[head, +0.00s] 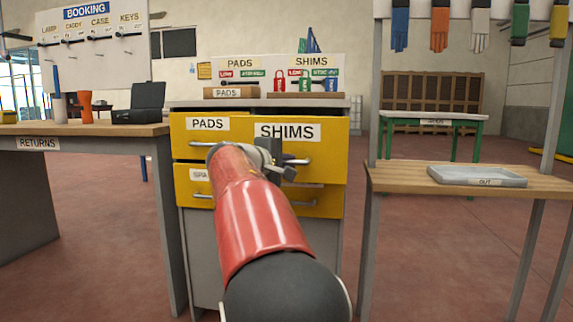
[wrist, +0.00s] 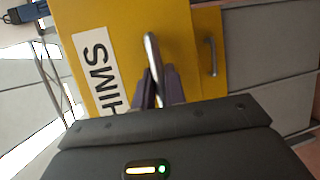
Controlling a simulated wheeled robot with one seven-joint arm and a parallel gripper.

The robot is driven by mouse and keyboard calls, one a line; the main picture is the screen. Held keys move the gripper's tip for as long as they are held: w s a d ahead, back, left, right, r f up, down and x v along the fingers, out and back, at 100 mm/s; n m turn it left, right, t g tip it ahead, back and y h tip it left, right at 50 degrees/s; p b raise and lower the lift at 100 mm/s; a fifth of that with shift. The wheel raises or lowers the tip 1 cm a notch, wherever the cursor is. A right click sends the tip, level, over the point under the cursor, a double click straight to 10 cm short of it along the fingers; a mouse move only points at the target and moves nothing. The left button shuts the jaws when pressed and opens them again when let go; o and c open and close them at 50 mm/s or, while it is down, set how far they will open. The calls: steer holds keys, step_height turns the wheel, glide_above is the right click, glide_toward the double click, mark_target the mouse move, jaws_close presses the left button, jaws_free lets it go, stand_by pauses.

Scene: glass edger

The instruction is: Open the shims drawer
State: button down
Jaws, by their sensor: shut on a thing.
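The shims drawer (head: 325,145) is yellow with a white SHIMS label (head: 287,132), at the upper right of the cabinet. Its front looks nearer than the PADS drawer (head: 190,140) beside it, so it seems partly pulled out. In the wrist view the shims drawer (wrist: 180,30) fills the middle, with its label turned sideways. My gripper (head: 284,170) is at the drawer's metal bar handle (wrist: 151,52). In the wrist view my dark fingers (wrist: 158,90) are shut on the handle. My arm hides part of the drawers below.
A lower yellow drawer with its own handle (wrist: 212,55) is close by. The RETURNS desk (head: 90,130) stands left and a wooden table with a grey OUT tray (head: 477,177) stands right. Small boxes (head: 231,93) and a lock board are on the cabinet top.

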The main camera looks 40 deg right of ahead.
steer(key=shift+s+a, duration=0.1)
steer(key=shift+a, duration=0.05)
steer(key=c, duration=1.5)
jaws_free()
steer(key=shift+o, duration=0.2)
steer(key=v, duration=0.7)
steer(key=shift+a, duration=0.35)
